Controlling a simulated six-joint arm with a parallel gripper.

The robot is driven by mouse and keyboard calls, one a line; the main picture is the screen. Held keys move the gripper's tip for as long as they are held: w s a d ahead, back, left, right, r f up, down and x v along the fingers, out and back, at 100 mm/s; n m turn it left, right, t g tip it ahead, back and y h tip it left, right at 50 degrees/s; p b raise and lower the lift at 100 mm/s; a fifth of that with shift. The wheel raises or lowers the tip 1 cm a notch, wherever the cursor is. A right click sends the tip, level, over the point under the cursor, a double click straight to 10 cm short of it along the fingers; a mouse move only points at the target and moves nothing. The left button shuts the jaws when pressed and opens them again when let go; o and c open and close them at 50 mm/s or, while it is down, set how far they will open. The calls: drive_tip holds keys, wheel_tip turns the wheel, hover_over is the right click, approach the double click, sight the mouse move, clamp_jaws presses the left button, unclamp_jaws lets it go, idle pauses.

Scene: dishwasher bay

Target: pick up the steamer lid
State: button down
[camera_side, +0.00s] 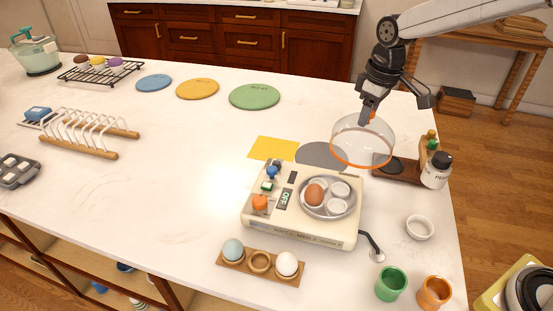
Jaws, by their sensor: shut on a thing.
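The steamer lid (348,140) is a clear dome with an orange rim and a small orange knob on top. My gripper (369,112) is shut on the lid at its top, and the lid hangs in the air behind and above the steamer. The cream egg steamer (290,227) stands on the counter with its round tray uncovered. A brown egg (314,193) sits in the tray beside several pale cups. The exact contact between the fingers and the knob is too small to see clearly.
A wooden egg holder (260,263) is in front of the steamer. Green (391,284) and orange (435,292) cups and a white bowl (419,228) stand at right. A bottle (436,171) stands near the lid.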

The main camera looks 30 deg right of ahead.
drive_tip(key=shift+s+r, duration=0.3)
drive_tip(key=shift+s, duration=0.4)
drive_tip(key=s+a, duration=0.2)
drive_tip(key=a, duration=0.9)
drive_tip(key=shift+f, duration=0.15)
wheel_tip(320, 180, down, 6)
idle(1.1)
drive_tip(key=shift+f, duration=0.2)
idle(2.1)
